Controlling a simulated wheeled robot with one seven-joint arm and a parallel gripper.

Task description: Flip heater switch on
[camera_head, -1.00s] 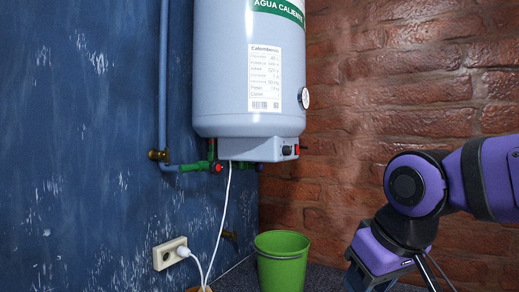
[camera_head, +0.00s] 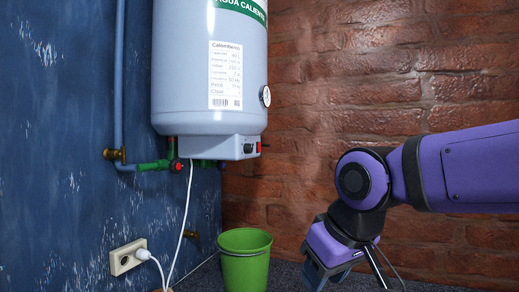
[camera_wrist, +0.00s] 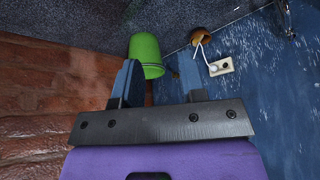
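The grey water heater (camera_head: 185,65) hangs on the blue wall in the head view, its top cut off. A box on its underside bears a black knob (camera_head: 248,148) and a small red switch (camera_head: 259,147) at its right end. The switch is too small to tell its position. My gripper (camera_head: 315,275) points down, low and right of the heater, well apart from it. In the wrist view, my gripper (camera_wrist: 157,68) shows two separated fingers with nothing between them. The heater does not show in the wrist view.
A green bucket (camera_head: 244,262) stands below the heater; it also shows in the wrist view (camera_wrist: 147,52). A white plug sits in the wall socket (camera_head: 122,262), with a cord up to the heater. Pipes (camera_head: 119,80) run left of it. A brick wall (camera_head: 330,100) stands behind my arm.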

